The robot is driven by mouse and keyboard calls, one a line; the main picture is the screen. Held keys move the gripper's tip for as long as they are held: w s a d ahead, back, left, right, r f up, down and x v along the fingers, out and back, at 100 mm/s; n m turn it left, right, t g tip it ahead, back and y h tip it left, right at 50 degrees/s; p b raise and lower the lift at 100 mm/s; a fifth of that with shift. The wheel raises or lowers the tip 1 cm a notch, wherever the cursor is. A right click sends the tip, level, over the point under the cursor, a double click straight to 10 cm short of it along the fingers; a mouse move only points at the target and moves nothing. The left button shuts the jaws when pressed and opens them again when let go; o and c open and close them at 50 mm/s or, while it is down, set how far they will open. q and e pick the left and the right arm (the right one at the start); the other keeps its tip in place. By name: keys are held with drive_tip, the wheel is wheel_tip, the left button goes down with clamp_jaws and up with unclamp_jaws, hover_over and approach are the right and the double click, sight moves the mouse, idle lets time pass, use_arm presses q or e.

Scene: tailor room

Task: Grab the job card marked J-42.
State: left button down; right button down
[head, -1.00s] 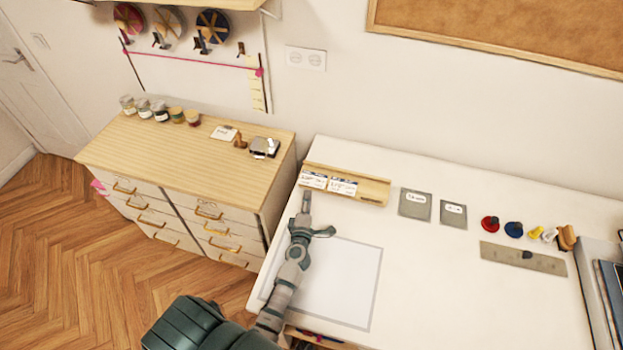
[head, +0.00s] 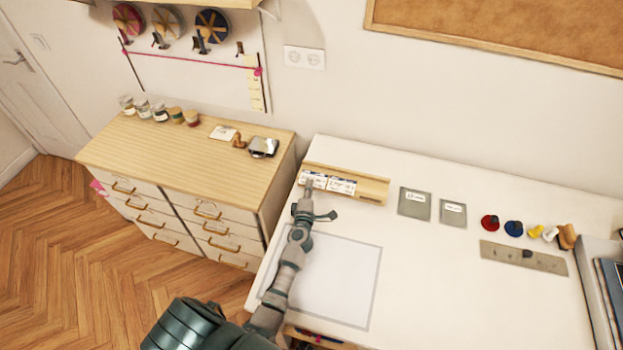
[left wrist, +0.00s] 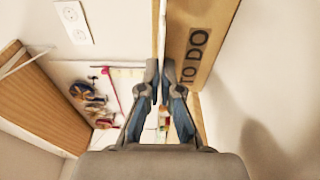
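Two white job cards with dark print stand side by side in a wooden rack on the white table in the head view: a left card (head: 316,179) and a right card (head: 342,186). Their markings are too small to read, so I cannot tell which is J-42. My left gripper (head: 309,184) is at the lower edge of the left card and covers part of it. In the left wrist view my left gripper (left wrist: 161,72) has its fingertips a narrow gap apart, beside the rack's face lettered "TO DO" (left wrist: 208,45). A pale thin edge lines up with the gap. My right gripper is out of view.
The rack (head: 373,191) stands near the table's back left. Two grey plates (head: 415,203) with labels lie right of it, then coloured knobs (head: 490,223). A white sheet (head: 340,285) lies under my arm. A drawer cabinet (head: 190,160) stands left.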

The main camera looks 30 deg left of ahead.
use_arm(q)
drive_tip(key=shift+d, duration=0.3)
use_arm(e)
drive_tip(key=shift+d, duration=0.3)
use_arm(q)
drive_tip(key=shift+r, duration=0.1)
